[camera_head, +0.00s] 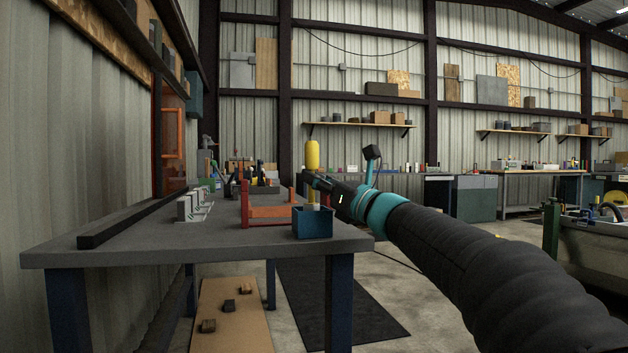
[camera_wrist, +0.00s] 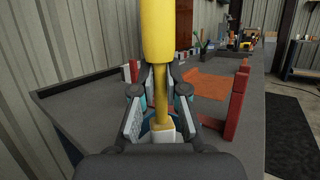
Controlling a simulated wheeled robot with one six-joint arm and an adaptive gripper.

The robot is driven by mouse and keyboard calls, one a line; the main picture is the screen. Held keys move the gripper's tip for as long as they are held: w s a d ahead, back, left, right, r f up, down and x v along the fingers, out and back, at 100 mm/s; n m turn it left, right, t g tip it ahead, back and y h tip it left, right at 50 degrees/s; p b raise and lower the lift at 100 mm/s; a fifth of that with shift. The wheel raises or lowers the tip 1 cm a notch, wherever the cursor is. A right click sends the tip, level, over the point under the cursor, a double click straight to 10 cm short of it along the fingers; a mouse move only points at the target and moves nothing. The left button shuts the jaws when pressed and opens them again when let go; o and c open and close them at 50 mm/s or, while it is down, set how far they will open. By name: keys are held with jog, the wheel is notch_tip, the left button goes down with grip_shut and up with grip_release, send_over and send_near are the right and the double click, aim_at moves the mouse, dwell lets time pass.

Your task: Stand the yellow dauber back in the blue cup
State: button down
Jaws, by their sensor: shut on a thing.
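The yellow dauber (camera_head: 312,154) stands upright, its thick yellow end up. My gripper (camera_head: 314,182) is shut on its thinner shaft from the right. The blue cup (camera_head: 312,223) is an open square box at the table's near right corner, directly below the dauber. A pale lower part of the dauber shows at the cup's mouth; I cannot tell how deep it reaches or whether it touches. In the wrist view the dauber (camera_wrist: 157,32) rises between the fingers (camera_wrist: 160,108), with a whitish block at its foot. The cup is mostly hidden there.
The grey table (camera_head: 150,240) carries a red-orange frame (camera_head: 265,212) just left of the cup, white brackets (camera_head: 190,207) and a long dark bar (camera_head: 140,218). The red frame's post (camera_wrist: 235,105) stands close right of my gripper in the wrist view. Floor right of the table is open.

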jog(key=shift+f+b, duration=0.45)
jog(key=shift+b, duration=0.1)
jog(key=c, duration=0.6)
grip_release()
jog(key=shift+c, duration=0.2)
jog(key=shift+r, duration=0.1)
jog(key=shift+r+p, duration=3.1)
jog(key=shift+r, duration=1.35)
